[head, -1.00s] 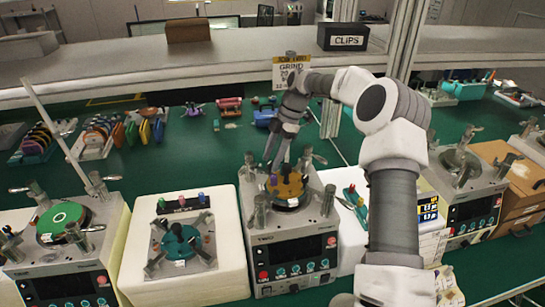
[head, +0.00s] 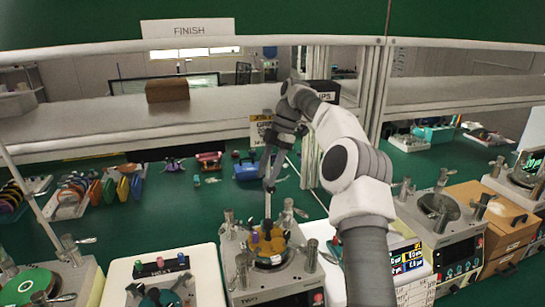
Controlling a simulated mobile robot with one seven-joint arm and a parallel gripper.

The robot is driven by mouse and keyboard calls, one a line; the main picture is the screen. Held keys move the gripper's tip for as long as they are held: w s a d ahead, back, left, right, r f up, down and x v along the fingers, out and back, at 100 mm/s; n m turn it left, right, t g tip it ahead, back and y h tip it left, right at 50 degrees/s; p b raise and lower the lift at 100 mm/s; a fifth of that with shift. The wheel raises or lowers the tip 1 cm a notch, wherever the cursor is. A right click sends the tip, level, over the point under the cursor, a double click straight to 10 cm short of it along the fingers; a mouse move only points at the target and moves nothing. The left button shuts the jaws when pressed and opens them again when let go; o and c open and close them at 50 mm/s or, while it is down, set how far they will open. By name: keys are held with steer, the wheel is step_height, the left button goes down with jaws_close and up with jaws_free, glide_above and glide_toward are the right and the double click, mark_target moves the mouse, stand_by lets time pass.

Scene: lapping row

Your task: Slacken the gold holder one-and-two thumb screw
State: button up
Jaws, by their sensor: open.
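The gold holder (head: 270,246) sits on the round plate of the middle lapping machine (head: 272,284). Small knobs stand on it, one of them purple (head: 255,238); which one is the one-and-two thumb screw is too small to tell. My gripper (head: 269,187) points down above the holder, apart from it. It is open, with nothing visible between its fingers. An upright metal post (head: 267,208) shows just below the fingertips and partly hides the holder's far side.
Metal posts (head: 288,212) rise around the machine's plate. A white block with a teal holder (head: 157,297) stands to the left, another lapping machine (head: 437,215) to the right. Coloured parts (head: 247,170) lie behind on the green bench, below a grey shelf (head: 200,118).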

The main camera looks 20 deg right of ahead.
steer(key=shift+p+v, duration=0.8)
steer(key=shift+v, duration=1.35)
steer(key=s+a+r+m+t+h+b, duration=0.1)
steer(key=s+a+r+m+h+b, duration=0.1)
steer(key=s+a+r+m, duration=0.4)
steer(key=s+a+r+m+t+h+b, duration=0.1)
steer(key=s+a+r+m+t+h, duration=0.2)
steer(key=s, duration=0.6)
steer(key=s+d+f+m+t+b, duration=0.1)
steer(key=s+f+m, duration=0.5)
steer(key=s, duration=0.5)
steer(key=s+f+m+t+b, duration=0.1)
steer(key=s+f+m, duration=0.5)
steer(key=s, duration=0.6)
steer(key=shift+d+f+t+y+b, duration=0.4)
steer(key=shift+f, duration=0.15)
